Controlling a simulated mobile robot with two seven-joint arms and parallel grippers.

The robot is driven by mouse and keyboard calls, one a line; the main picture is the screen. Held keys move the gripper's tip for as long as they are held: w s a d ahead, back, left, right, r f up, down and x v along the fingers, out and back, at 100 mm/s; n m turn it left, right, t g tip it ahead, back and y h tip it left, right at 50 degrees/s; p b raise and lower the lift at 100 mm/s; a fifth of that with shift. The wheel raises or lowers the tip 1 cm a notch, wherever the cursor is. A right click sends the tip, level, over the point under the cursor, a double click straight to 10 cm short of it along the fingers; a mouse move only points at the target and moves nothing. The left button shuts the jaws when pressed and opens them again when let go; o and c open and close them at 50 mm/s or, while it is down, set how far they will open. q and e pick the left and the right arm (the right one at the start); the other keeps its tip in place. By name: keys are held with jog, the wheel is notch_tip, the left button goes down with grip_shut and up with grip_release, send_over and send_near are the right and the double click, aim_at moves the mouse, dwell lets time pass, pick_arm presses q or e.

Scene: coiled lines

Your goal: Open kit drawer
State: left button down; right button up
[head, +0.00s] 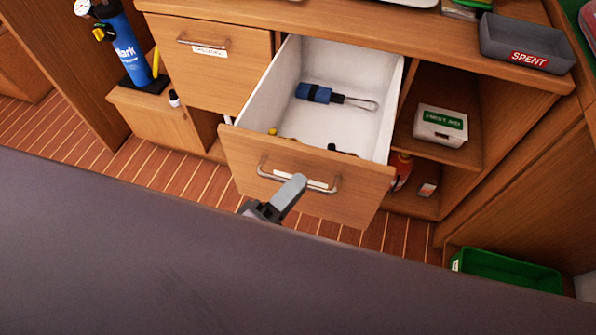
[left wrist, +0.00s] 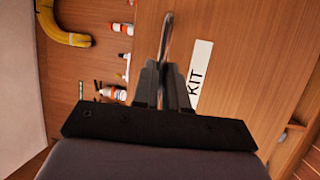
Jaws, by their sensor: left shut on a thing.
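The kit drawer (head: 240,150) is pulled far out of the wooden cabinet in the head view. Its white inside holds a blue rolled item with a metal loop (head: 322,93), and small things partly hidden behind the front panel. A metal bar handle (head: 325,187) crosses the drawer front; it also shows in the left wrist view (left wrist: 167,35), beside a label reading KIT (left wrist: 199,75). My left gripper (head: 293,187) is at the handle, its fingers (left wrist: 166,70) shut on the bar. My right gripper is not in view.
A closed drawer (head: 215,80) is to the left. Open shelves to the right hold a first aid box (head: 440,127). A grey SPENT tray (head: 520,40) sits on the countertop. A green crate (head: 505,270) stands low at right. A blue cylinder (head: 128,45) stands at left.

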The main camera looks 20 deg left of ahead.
pick_arm(q)
jog(key=shift+s, duration=0.8)
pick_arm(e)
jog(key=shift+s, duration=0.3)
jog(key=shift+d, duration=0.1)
pick_arm(q)
jog(key=c, duration=1.2)
grip_release()
jog(key=shift+o, duration=0.2)
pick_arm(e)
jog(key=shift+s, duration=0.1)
